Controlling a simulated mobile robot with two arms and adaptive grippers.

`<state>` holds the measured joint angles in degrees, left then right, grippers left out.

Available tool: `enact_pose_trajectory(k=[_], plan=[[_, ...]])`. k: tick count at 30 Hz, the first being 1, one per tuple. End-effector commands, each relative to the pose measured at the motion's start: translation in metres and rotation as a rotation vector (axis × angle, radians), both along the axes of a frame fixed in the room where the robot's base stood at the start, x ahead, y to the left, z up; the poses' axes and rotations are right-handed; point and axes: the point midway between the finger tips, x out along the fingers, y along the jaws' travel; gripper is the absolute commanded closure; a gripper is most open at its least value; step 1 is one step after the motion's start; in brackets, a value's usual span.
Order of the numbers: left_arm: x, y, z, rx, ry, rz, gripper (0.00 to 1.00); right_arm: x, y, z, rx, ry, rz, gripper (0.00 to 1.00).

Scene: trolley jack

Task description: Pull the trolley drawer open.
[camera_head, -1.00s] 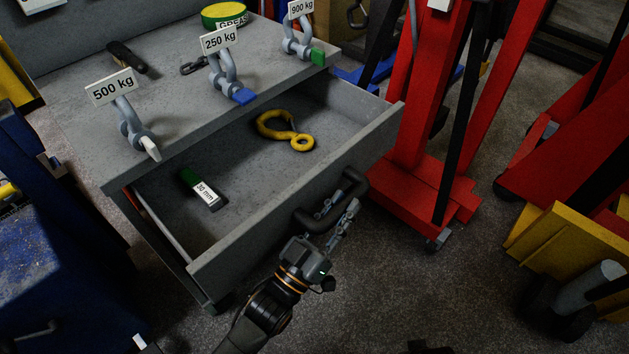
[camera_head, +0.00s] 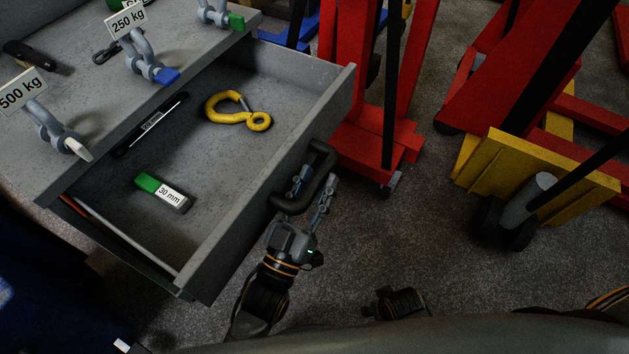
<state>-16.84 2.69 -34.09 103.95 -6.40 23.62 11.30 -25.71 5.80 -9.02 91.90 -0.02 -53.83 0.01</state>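The trolley drawer (camera_head: 228,235) stands far out from under the grey trolley top (camera_head: 110,115), with its inside in plain view. Its dark handle (camera_head: 324,160) is on the front panel. My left gripper (camera_head: 312,190) is at the handle, with one finger on the inner side of the bar and one on the outer side, and looks shut on it. In the drawer lie a yellow hook (camera_head: 228,117), a green and grey block marked 30 mm (camera_head: 163,192) and a dark pen-like tool (camera_head: 150,125). My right gripper cannot be made out.
Shackles marked 500 kg (camera_head: 52,133) and 250 kg (camera_head: 143,61) stand on the trolley top. A red jack frame (camera_head: 365,145) stands close behind the drawer's right end. Yellow and red equipment (camera_head: 500,175) stands further right. The floor (camera_head: 400,240) in front of the drawer is clear.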

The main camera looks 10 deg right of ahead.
Motion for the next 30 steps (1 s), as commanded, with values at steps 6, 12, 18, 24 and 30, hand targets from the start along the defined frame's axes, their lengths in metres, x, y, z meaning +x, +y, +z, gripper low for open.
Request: enact_pose_trajectory(k=[6, 12, 18, 24, 30], plan=[[0.0, 0.0, 0.0, 0.001, 0.001, 0.0, 0.53, 0.0, 0.0, 0.0, 0.0, 0.001, 0.0, 0.43], [-0.006, 0.005, -0.004, 0.001, 0.002, 0.0, 0.53, 0.001, 0.001, 0.001, 0.002, -0.003, 0.0, 0.43], [-0.035, 0.023, -0.019, 0.004, 0.004, -0.001, 0.53, 0.001, 0.001, 0.001, 0.001, -0.002, 0.0, 0.43], [-0.067, 0.045, -0.034, 0.002, 0.005, 0.0, 0.53, 0.001, 0.0, 0.001, 0.001, -0.001, 0.0, 0.43], [-0.088, 0.058, -0.043, 0.002, 0.002, -0.001, 0.53, 0.0, 0.0, 0.001, 0.0, -0.001, 0.0, 0.43]])
